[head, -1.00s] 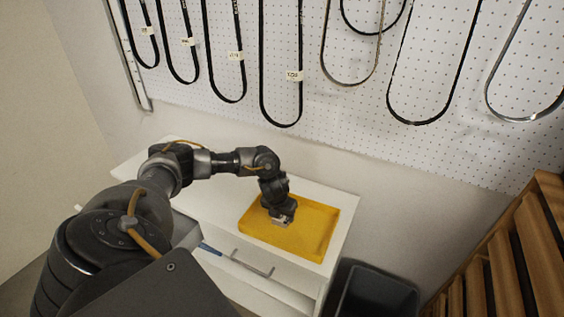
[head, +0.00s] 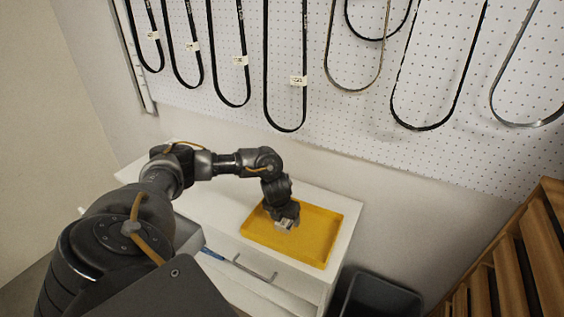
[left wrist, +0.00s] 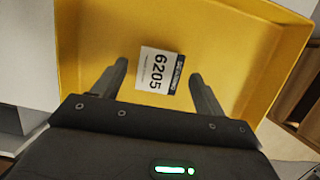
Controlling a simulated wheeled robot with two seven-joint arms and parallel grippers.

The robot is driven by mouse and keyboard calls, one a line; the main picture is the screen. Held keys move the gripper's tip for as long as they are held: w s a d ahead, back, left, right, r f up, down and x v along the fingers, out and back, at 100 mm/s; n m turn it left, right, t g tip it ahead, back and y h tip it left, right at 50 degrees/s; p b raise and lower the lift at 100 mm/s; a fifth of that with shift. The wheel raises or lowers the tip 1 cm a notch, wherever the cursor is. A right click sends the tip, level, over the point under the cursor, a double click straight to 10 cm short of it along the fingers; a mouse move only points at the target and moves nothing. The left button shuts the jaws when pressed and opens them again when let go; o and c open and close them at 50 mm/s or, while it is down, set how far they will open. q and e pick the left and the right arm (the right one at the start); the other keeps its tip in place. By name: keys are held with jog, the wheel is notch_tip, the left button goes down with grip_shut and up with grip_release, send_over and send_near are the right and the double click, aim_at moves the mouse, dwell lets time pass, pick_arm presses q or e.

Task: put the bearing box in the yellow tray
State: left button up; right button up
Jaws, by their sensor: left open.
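The yellow tray (head: 325,222) lies on the white cabinet top, and its walls and floor also fill much of the left wrist view (left wrist: 225,25). In the head view my left gripper (head: 286,222) points down inside the tray and mostly hides the box. Whether the box rests on the floor is hard to tell. My right gripper is not in view.
The white cabinet (head: 215,205) has an open drawer at its front left with a blue-handled item (head: 212,253). A dark bin (head: 380,300) stands at the right. Belts hang on the pegboard (head: 350,120) behind. Wooden slats (head: 540,240) are at far right.

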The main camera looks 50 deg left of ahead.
aim_at(282, 226)
pick_arm(q)
jog(key=v, duration=0.5)
jog(key=shift+r+b, duration=0.3)
jog(key=shift+r, duration=0.05)
jog(key=p+v, duration=0.1)
jog(key=v, duration=0.3)
jog(key=shift+s+r, duration=0.2)
jog(key=shift+r, duration=0.1)
jog(key=shift+d, duration=0.15)
